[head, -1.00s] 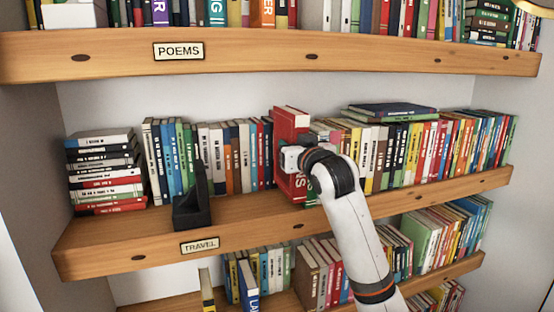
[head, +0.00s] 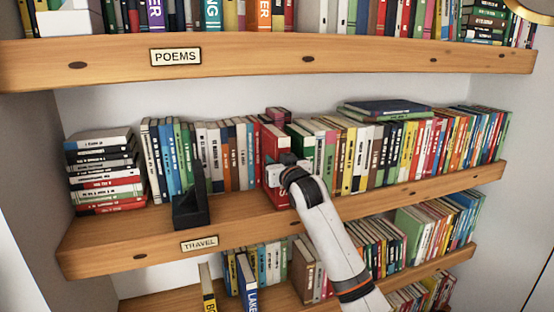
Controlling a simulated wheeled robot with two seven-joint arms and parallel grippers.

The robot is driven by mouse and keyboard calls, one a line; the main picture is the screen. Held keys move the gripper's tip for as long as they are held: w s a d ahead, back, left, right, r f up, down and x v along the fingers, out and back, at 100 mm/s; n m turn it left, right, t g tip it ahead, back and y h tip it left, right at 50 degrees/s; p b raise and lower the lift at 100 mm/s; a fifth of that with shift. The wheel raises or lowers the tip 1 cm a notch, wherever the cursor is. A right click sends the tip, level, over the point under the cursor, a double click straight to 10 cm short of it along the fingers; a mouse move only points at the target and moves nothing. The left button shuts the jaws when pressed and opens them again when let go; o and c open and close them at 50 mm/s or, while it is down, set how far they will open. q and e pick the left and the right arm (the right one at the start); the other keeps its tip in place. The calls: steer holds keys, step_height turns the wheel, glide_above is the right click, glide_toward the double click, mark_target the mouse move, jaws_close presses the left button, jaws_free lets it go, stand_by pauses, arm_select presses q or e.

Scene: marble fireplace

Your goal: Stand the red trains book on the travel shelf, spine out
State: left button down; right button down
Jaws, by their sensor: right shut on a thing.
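The red trains book (head: 271,145) stands upright on the travel shelf (head: 150,234), in the row between a run of books on its left and more books on its right. Its spine faces out, but my gripper covers much of it. My right gripper (head: 278,174) is at the spine, shut on the book; its fingertips are hard to make out. The TRAVEL label (head: 199,244) is on the shelf's front edge. My left gripper is not in view.
A black bookend (head: 191,205) stands near the shelf's front, left of the book. A stack of lying books (head: 104,170) is at the far left. The POEMS shelf (head: 300,58) is above, and a lower shelf of books is below. Bare shelf shows in front of the row.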

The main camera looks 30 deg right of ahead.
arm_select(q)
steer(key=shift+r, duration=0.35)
arm_select(e)
steer(key=shift+w+d, duration=0.1)
steer(key=shift+w, duration=0.05)
steer(key=shift+f, duration=0.15)
steer(key=c, duration=1)
jaws_free()
steer(key=shift+f, duration=0.1)
steer(key=shift+c, duration=0.2)
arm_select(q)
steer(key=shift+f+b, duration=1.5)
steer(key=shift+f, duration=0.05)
arm_select(e)
steer(key=v, duration=1.2)
